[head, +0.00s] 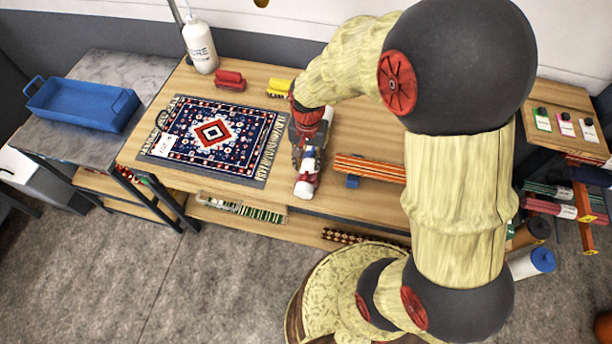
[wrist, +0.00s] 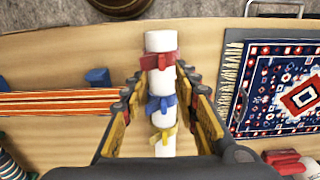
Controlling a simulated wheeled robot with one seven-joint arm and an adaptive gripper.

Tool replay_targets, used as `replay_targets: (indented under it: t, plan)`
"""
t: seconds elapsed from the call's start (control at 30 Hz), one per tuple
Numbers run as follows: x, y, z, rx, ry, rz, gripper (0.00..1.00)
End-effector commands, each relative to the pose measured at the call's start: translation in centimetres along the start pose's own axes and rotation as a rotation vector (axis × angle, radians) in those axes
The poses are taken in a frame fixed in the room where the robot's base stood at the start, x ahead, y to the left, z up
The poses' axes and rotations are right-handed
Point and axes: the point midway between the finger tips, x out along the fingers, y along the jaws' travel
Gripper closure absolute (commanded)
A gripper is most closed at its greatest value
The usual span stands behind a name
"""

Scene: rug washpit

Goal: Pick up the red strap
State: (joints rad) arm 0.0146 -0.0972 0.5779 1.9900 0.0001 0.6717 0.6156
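The red strap (wrist: 158,61) is wrapped around a white roll (wrist: 160,42), close to its far end in the wrist view. A blue strap (wrist: 161,103) and a yellow strap (wrist: 163,132) go around the same roll, nearer to me. My gripper (wrist: 162,80) is open, with one finger on each side of the roll and visible gaps between. The red strap lies around and just beyond the fingertips. In the head view my gripper (head: 308,150) is over the wooden table (head: 240,185), and the roll's white end (head: 303,190) points toward the front edge.
A patterned rug (head: 213,133) lies left of the gripper. An orange striped textile (head: 370,168) with a blue block (head: 352,181) lies to the right. A red object (head: 230,80), a yellow object (head: 278,88) and a white bottle (head: 200,48) stand behind.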

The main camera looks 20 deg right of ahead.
Motion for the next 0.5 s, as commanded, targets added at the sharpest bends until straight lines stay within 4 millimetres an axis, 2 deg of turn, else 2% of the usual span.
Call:
replay_targets:
  t: [0.03, 0.27, 0.5]
  plan:
    - [0.7, 0.0, 0.1, -0.001, -0.002, 0.001, 0.70]
    - [2.5, -0.1, 0.3, -0.002, -0.001, 0.001, 0.70]
    - [5.8, -0.3, 0.5, -0.001, -0.001, 0.001, 0.70]
